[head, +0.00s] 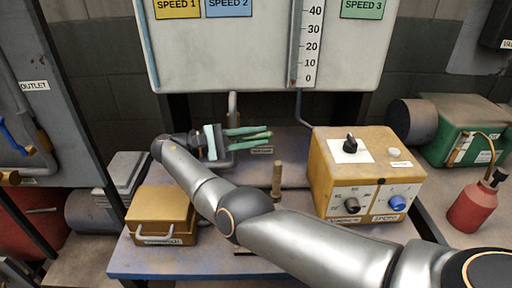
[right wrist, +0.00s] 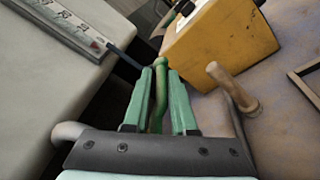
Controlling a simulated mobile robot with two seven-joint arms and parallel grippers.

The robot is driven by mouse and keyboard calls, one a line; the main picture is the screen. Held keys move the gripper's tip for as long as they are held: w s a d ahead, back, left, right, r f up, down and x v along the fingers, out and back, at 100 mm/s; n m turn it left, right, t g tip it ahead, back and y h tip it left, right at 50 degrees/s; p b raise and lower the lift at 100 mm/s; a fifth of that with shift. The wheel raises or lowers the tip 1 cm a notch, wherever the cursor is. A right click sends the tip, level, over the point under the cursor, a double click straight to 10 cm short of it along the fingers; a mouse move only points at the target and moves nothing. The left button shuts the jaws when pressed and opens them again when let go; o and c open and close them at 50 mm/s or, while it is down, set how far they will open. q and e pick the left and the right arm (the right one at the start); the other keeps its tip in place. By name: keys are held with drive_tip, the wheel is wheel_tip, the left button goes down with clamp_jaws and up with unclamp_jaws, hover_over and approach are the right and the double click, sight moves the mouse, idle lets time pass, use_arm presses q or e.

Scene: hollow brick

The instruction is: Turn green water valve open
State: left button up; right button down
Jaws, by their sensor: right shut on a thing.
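The green water valve handle (right wrist: 157,106) shows in the right wrist view as a green bar between the fingers of my right gripper (right wrist: 160,92). In the head view my right gripper (head: 248,139) reaches in from the right, below the large white panel, with its green fingers pointing right. The fingers are shut on the valve handle. In the head view the fingers and handle are nearly the same green, so the handle is hard to pick out there. A grey pipe (head: 233,104) comes down behind the gripper. My left gripper is not in view.
A yellow control box (head: 330,180) with knobs stands right of the gripper. A wooden peg (head: 277,180) stands between them. A smaller yellow box (head: 160,212) sits at the table's left. A red bottle (head: 470,205) and a green machine (head: 455,125) are at the far right.

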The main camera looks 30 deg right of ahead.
drive_tip(key=shift+f+h+b, duration=0.3)
drive_tip(key=shift+b, duration=0.35)
drive_tip(key=shift+a+r+n+g+h+b, duration=0.1)
drive_tip(key=shift+r+n+g+h+b, duration=0.3)
drive_tip(key=shift+h+b, duration=0.5)
drive_tip(key=shift+w+r+b, duration=0.1)
drive_tip(key=shift+r+b, duration=0.2)
drive_tip(key=shift+r, duration=0.1)
drive_tip(key=shift+a+r+h, duration=0.15)
drive_tip(key=shift+r+h, duration=0.15)
drive_tip(key=shift+h, duration=0.1)
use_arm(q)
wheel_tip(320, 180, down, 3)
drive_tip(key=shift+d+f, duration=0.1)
use_arm(e)
drive_tip(key=c, duration=0.9)
unclamp_jaws()
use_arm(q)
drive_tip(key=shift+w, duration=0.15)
